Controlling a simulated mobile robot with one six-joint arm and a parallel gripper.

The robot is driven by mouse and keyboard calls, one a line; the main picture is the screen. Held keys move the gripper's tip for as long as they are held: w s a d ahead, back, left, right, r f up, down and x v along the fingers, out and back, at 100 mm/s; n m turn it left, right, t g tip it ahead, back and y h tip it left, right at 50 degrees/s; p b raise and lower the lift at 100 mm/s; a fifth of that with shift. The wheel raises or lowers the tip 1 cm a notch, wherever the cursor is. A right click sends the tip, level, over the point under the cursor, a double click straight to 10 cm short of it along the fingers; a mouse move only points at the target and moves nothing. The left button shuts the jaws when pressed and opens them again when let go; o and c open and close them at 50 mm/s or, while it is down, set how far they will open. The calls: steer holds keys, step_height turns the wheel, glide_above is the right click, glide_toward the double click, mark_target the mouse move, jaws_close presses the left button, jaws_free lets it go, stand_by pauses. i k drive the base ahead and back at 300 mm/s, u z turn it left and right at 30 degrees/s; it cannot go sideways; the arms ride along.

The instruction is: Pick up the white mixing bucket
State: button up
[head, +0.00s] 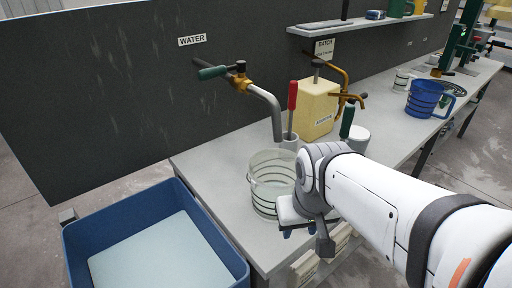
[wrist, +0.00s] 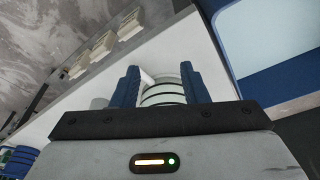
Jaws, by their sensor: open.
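The white mixing bucket (head: 268,180) is whitish and see-through with dark rings. It stands upright on the grey bench below the water tap. My gripper (wrist: 160,74) is open, its two blue fingers spread, and the ringed bucket (wrist: 164,95) shows between them in the wrist view. In the head view my wrist is at the bucket's near right side and covers part of it. I cannot tell whether a finger touches the bucket. The gripper's black body hides the bucket's lower part in the wrist view.
The water tap (head: 265,95) hangs just above the bucket. A red-handled tool in a small pot (head: 291,141), a yellow container (head: 318,108) and a green-handled tool (head: 347,120) stand close behind. A blue bucket (head: 424,98) is farther right. A blue tub (head: 90,236) is front left.

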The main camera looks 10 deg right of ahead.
mark_target(271, 172)
steer(key=u, duration=1.65)
steer(key=k, duration=1.7)
steer(key=z, duration=0.15)
steer(key=i, duration=1.05)
steer(key=z, duration=0.05)
